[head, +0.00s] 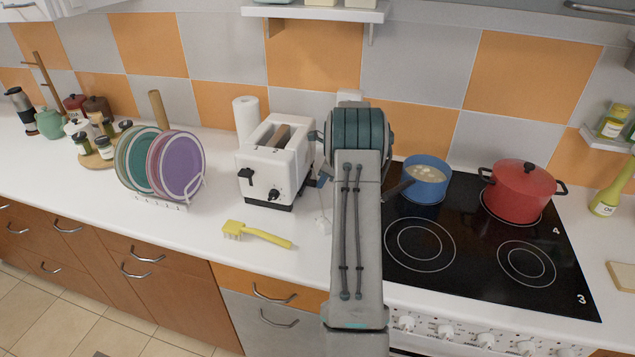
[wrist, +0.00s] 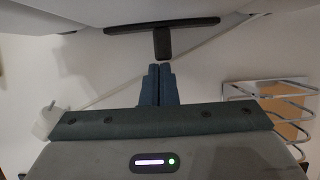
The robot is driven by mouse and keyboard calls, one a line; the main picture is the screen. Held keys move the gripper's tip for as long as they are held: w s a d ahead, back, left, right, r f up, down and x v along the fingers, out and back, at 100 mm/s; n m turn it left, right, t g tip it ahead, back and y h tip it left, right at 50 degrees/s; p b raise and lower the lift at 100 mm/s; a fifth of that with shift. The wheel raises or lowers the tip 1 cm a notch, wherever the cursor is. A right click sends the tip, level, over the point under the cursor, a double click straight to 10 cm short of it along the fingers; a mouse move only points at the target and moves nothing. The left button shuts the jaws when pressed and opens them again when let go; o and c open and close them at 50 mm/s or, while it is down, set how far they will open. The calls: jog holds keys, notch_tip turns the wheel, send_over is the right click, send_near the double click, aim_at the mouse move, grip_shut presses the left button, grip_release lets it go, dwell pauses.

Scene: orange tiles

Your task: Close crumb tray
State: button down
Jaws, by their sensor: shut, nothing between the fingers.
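The white toaster (head: 262,170) stands on the counter, with its lever and knob on the front. My gripper (head: 323,180) is beside its right side, partly hidden by my arm in the head view. In the wrist view the blue-grey fingers (wrist: 159,84) are together and empty. Just ahead of the fingertips is a dark strip with a short stub (wrist: 162,43) at the toaster's lower edge, which looks like the crumb tray. A small gap seems to separate fingertips and stub. How far the tray sticks out cannot be told.
A white plug (head: 322,223) and its cord lie on the counter by my gripper. A yellow brush (head: 257,235) lies in front of the toaster. A blue pot (head: 427,182) and red pot (head: 522,190) stand on the stove. A plate rack (head: 160,203) is left.

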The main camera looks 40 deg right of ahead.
jog(key=shift+w+a+r, duration=0.1)
jog(key=shift+w+r, duration=0.05)
jog(key=shift+r+p, duration=0.45)
jog(key=shift+r, duration=0.1)
jog(key=p+v, duration=0.5)
jog(key=v, duration=0.4)
jog(key=shift+f, duration=0.15)
